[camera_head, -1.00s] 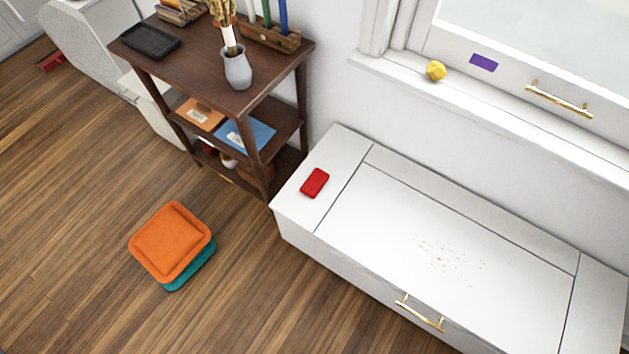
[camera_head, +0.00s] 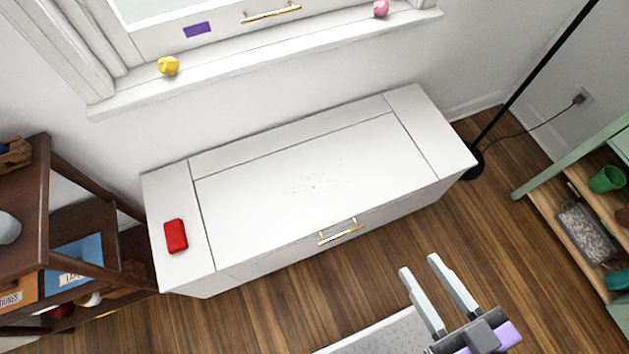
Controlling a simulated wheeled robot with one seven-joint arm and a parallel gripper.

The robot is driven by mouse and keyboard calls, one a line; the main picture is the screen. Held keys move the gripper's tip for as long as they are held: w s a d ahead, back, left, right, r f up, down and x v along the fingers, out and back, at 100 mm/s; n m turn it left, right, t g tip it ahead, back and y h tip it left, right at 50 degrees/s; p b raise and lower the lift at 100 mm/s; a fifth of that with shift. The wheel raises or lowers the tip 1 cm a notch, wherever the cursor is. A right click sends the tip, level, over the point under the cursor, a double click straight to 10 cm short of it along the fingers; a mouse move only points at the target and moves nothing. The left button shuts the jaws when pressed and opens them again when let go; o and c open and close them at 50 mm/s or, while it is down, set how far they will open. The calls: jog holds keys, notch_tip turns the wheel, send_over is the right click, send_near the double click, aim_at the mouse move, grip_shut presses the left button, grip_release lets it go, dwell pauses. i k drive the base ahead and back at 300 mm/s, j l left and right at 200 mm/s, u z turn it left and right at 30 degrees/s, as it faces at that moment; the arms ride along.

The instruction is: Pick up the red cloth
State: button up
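The red cloth (camera_head: 176,236) is a small folded red block lying flat on the left end of the white bench chest (camera_head: 300,190). My gripper (camera_head: 420,270) is at the lower right of the view, over the floor in front of the chest. Its two fingers are apart with nothing between them. It is well to the right of the cloth and not touching the chest as far as I can see.
A dark wooden shelf (camera_head: 30,220) stands close to the left of the chest. A brass handle (camera_head: 340,232) sticks out of the chest's front. A black floor lamp (camera_head: 520,85) and a green shelf (camera_head: 580,160) stand at the right.

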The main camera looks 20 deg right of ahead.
aim_at(175, 233)
jog(key=u, duration=0.45)
jog(key=i+j+u, duration=0.2)
jog(key=u, duration=0.2)
jog(key=i+j+u, duration=0.15)
jog(key=u, duration=0.25)
jog(key=i+u, duration=0.4)
jog(key=i, duration=0.4)
jog(key=j, duration=0.05)
